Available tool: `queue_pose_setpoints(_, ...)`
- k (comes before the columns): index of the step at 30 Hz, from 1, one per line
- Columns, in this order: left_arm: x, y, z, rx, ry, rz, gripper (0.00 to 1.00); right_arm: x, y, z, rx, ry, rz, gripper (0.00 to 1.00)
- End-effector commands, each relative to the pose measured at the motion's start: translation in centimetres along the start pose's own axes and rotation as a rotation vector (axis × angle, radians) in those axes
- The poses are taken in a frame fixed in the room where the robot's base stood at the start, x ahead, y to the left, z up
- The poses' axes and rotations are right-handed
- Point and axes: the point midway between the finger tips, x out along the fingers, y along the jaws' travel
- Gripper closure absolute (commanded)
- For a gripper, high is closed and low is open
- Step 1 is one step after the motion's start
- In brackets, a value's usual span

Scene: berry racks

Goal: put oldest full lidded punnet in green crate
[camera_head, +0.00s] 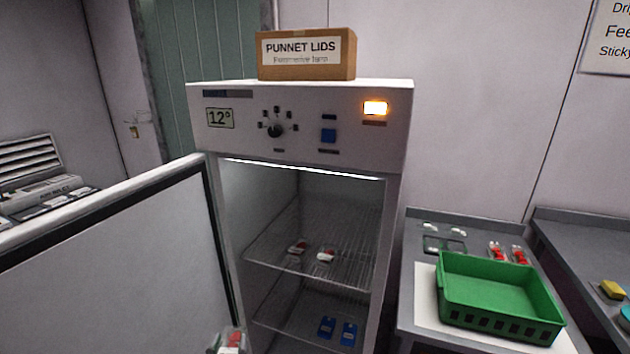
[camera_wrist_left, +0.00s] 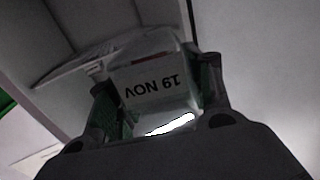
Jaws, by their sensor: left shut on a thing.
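My left gripper (camera_wrist_left: 156,92) is shut on a clear punnet (camera_wrist_left: 180,68) with a white label reading "19 NOV", upside down in the left wrist view. In the head view this punnet (camera_head: 231,342), with red fruit and a white label, shows at the bottom edge in front of the open cabinet door; most of the gripper is out of frame there. The green crate (camera_head: 505,321) stands on the right-hand table and looks empty. My right gripper is not in view.
The cabinet door (camera_head: 110,260) stands wide open to the left. Blue packs (camera_head: 327,327) lie on the lower shelf. Behind the crate are two red-filled punnets (camera_head: 497,250) and clear empty ware (camera_head: 444,243). A "PUNNET LIDS" box (camera_head: 306,72) sits on the cabinet.

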Motion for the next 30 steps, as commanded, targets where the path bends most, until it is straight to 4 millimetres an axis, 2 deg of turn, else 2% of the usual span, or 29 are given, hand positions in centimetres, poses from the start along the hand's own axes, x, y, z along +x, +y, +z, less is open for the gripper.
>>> queue_pose_setpoints(11, 0.0, 0.0, -0.1, 0.000, 0.001, 0.001, 0.76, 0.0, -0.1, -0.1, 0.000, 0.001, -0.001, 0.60)
queue_pose_setpoints(17, 0.0, 0.5, -0.9, -0.001, 0.002, 0.025, 0.76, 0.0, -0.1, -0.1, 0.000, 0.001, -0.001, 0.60)
queue_pose_setpoints(23, -0.1, 1.9, -2.9, 0.001, 0.003, 0.088, 0.76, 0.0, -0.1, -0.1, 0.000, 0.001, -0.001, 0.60)
queue_pose_setpoints(30, -0.2, 4.3, -6.4, 0.001, 0.005, 0.201, 0.76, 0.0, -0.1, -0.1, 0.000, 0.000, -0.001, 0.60)
